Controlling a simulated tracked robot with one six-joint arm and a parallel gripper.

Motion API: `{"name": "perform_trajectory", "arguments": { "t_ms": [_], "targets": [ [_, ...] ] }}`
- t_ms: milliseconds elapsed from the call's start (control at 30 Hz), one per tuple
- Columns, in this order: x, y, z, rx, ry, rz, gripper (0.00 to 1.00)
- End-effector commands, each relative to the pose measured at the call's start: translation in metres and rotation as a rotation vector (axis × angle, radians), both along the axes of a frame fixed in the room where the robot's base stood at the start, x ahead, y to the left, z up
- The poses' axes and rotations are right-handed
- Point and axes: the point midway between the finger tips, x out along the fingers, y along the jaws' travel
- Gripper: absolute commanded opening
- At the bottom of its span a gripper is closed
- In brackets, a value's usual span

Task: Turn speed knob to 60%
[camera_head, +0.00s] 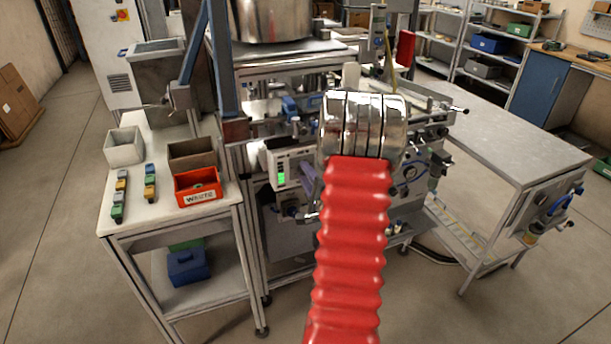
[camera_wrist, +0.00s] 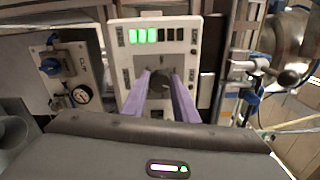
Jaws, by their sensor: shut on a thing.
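The speed knob (camera_wrist: 158,90) is a dark round knob on a white control panel (camera_wrist: 125,62), in the middle of the wrist view. My gripper (camera_wrist: 159,78) has its two purple fingers on either side of the knob and is shut on it. The fingers and their shadow partly hide the knob, so its pointer cannot be made out. Above it, a bar display (camera_wrist: 144,35) has its left segments lit green and its right ones dark. In the head view, the panel (camera_head: 292,160) shows left of my red arm, which hides the knob.
A metal valve with a lever (camera_wrist: 262,68) stands close on the right. In the head view, a side table (camera_head: 150,216) holds a red bin (camera_head: 198,197).

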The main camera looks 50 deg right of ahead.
Motion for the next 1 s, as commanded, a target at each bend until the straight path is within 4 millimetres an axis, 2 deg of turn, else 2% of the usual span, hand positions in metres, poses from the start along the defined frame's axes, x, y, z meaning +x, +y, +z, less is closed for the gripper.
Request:
{"name": "perform_trajectory", "arguments": {
  "t_ms": [200, 667, 700, 933, 1000],
  "targets": [
    [-0.0027, -0.0024, -0.0029, 0.071, -0.033, -0.009, 0.04],
    [-0.0034, -0.0027, -0.0040, 0.089, -0.041, -0.011, 0.04],
    [-0.0034, -0.0027, -0.0040, 0.089, -0.041, -0.011, 0.27],
    [-0.0021, -0.0016, -0.0024, 0.085, -0.043, -0.007, 0.44],
    [-0.0017, -0.0014, -0.0020, 0.084, -0.044, -0.005, 0.45]
  ]
}}
